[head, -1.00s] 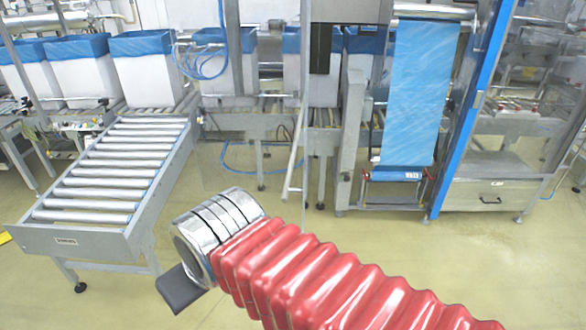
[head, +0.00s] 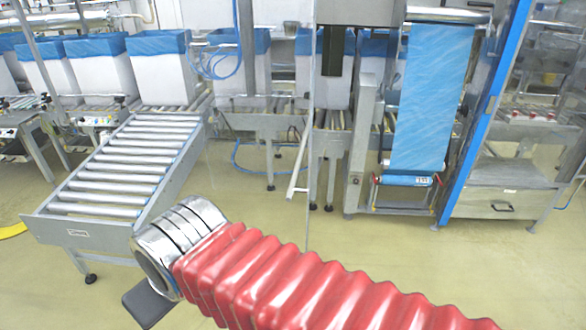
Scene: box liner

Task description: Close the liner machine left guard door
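The liner machine (head: 362,150) stands at centre right, with a blue film sheet (head: 432,95) hanging in it. A clear panel seems to stand at its left, seen by a thin upright edge (head: 309,215) and a slanted grey handle bar (head: 299,160); this looks like the left guard door. I cannot tell how far open it is. My red-sleeved arm reaches in from the lower right, in front of the machine. At its end, beyond the metal cuff, only a dark part of my gripper (head: 150,304) shows, low and left of the handle bar, apart from it. Its fingers are mostly hidden.
A roller conveyor (head: 75,226) stands to the left, near my arm's end. Several white boxes with blue liners (head: 160,75) line the back. A blue-framed upright (head: 482,115) stands at the right. The floor before the machine is clear.

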